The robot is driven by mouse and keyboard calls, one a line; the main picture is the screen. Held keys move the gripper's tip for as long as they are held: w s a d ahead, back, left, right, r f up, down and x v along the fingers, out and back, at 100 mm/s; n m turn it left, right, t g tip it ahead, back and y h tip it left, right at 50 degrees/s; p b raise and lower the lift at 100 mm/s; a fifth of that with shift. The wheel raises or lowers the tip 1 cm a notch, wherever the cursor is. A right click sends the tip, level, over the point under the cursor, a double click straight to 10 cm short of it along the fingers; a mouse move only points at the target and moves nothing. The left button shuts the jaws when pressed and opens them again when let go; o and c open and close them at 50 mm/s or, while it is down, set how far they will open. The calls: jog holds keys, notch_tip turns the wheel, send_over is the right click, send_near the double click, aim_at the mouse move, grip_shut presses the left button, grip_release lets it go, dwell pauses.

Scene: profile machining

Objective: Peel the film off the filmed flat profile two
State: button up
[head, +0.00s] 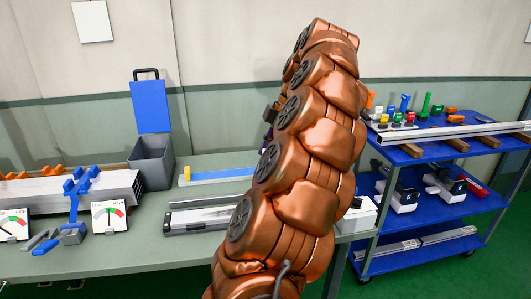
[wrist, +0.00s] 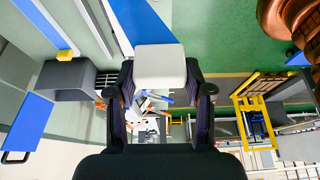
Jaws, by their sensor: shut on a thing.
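A flat profile with blue film (head: 222,175) lies along the back of the green bench, with a yellow piece (head: 187,174) at its left end. Its right end runs behind my copper arm. The blue film also shows in the wrist view (wrist: 42,22), with the yellow piece (wrist: 65,54) at its lower end. I cannot tell which number this profile has. My gripper (wrist: 160,76) is shut on a white block (wrist: 160,62), away from the filmed profile's yellow end. In the head view my arm hides most of the gripper and the block.
Dial gauges (head: 110,216) and blue tools stand at the bench's left. A grey fixture (head: 197,219) lies in front. A blue cart (head: 430,150) with profiles and small tools stands at the right.

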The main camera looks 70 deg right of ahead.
jog(key=shift+s+d+r+p, duration=0.25)
jog(key=shift+s+r+p, duration=0.15)
jog(key=shift+r+p, duration=0.3)
jog(key=shift+s+d+r+p, duration=0.35)
jog(key=shift+r+p, duration=0.1)
jog(key=shift+p, duration=0.35)
jog(key=shift+s+d+r+p, duration=0.2)
jog(key=shift+s+r+p, duration=0.2)
jog(key=shift+r+p, duration=0.3)
jog(key=shift+s+d+r+p, duration=0.45)
jog(key=shift+r+p, duration=0.3)
jog(key=shift+p, duration=0.4)
jog(key=shift+s+d+r+p, duration=0.2)
jog(key=shift+s+r+p, duration=0.4)
jog(key=shift+p, duration=0.55)
jog(key=shift+s+d+r+p, duration=0.4)
jog(key=shift+r+p, duration=0.45)
jog(key=shift+p, duration=0.3)
jog(key=shift+s+d+r+p, duration=0.3)
jog(key=shift+s+r+p, duration=0.15)
jog(key=shift+r+p, duration=0.45)
jog(key=shift+s+d+r+p, duration=0.35)
jog(key=shift+s+r+p, duration=0.2)
jog(key=shift+p, duration=0.65)
jog(key=shift+s+d+r+p, duration=0.35)
jog(key=shift+r+p, duration=0.4)
jog(key=shift+p, duration=0.3)
